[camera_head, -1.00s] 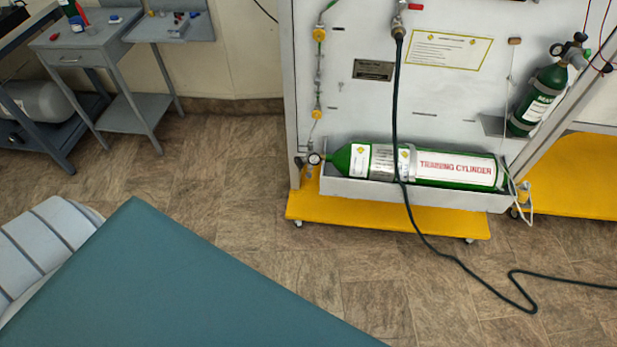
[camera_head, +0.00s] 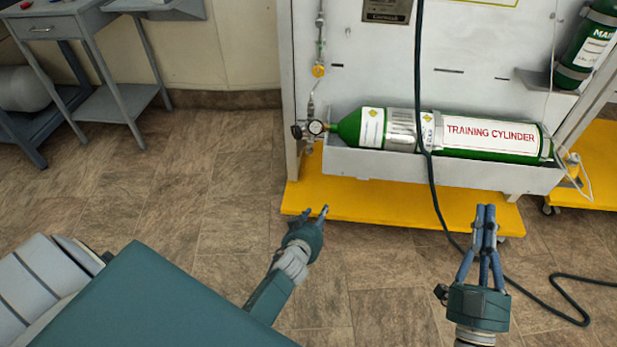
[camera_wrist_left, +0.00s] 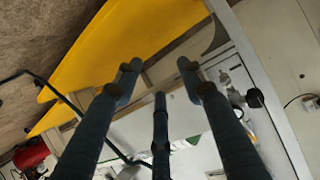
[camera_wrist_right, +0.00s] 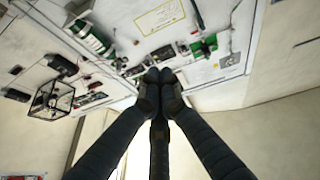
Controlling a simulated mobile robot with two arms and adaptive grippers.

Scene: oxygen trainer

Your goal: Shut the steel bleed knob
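The green training cylinder (camera_head: 490,138) lies in a white tray (camera_head: 450,176) low on the white panel. At its left end are a round gauge (camera_head: 316,127) and a small dark knob (camera_head: 296,131). Metal fittings sit around them, too small for me to tell which is the steel bleed knob. My left gripper (camera_head: 316,211) is open and empty, below and apart from the gauge, in front of the yellow base. Its fingers are also spread in the left wrist view (camera_wrist_left: 158,68). My right gripper (camera_head: 486,208) is shut and empty below the cylinder's right part; its tips meet in the right wrist view (camera_wrist_right: 160,76).
A dark hose (camera_head: 419,80) hangs across the cylinder and runs over the floor to the right. The yellow base (camera_head: 400,205) juts out below the tray. A grey side table (camera_head: 60,27) stands at the back left.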

